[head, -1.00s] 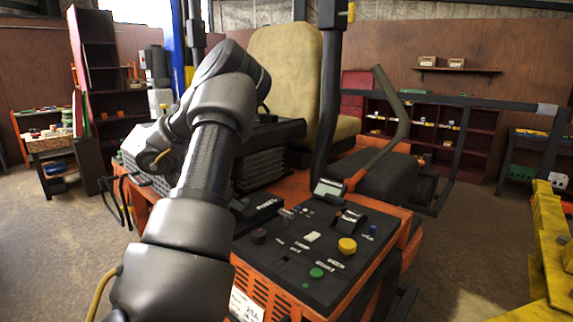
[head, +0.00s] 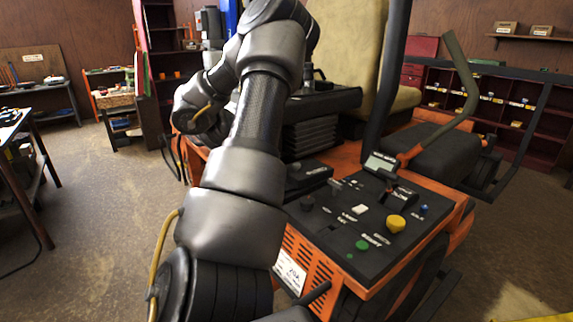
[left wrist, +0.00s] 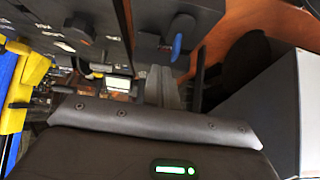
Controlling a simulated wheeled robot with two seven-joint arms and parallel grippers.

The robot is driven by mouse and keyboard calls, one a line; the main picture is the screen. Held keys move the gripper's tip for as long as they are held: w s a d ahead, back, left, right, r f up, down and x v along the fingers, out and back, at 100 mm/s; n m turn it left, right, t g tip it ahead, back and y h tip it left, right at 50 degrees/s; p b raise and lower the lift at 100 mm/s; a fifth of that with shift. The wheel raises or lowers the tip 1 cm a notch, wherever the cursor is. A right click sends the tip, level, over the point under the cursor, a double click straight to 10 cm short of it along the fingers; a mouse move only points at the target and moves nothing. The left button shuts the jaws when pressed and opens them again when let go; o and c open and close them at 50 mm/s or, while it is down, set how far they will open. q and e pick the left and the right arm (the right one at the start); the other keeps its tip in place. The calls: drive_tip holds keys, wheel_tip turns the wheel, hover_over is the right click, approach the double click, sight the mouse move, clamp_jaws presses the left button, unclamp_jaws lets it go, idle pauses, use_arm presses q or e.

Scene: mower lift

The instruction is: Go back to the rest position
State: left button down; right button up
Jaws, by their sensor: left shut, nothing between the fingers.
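My left arm reaches up from the bottom of the head view and bends over in front of the orange mower lift (head: 300,255). Its gripper is hidden in the head view. In the left wrist view my left gripper (left wrist: 163,88) shows as grey fingers beyond the dark wrist housing, shut with nothing between them. The machine's black control panel (head: 340,238) carries a yellow knob (head: 396,223), a green button (head: 379,240) and a small display (head: 380,163). The tan seat (head: 345,45) is behind my arm. My right gripper is not in view.
A dark-topped workbench (head: 12,128) is at the left edge. A small table with parts (head: 116,100) and red shelves (head: 470,105) stand farther back. The floor left of the machine (head: 95,220) is open. A blue lever (left wrist: 178,46) shows in the left wrist view.

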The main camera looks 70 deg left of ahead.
use_arm(q)
drive_tip(key=s, duration=0.1)
drive_tip(key=s+f, duration=0.1)
drive_tip(key=s+f+b, duration=0.1)
drive_tip(key=shift+s+d, duration=0.15)
drive_tip(key=shift+d, duration=0.2)
drive_tip(key=shift+s+d, duration=0.2)
drive_tip(key=shift+s, duration=0.3)
drive_tip(key=shift+w, duration=0.1)
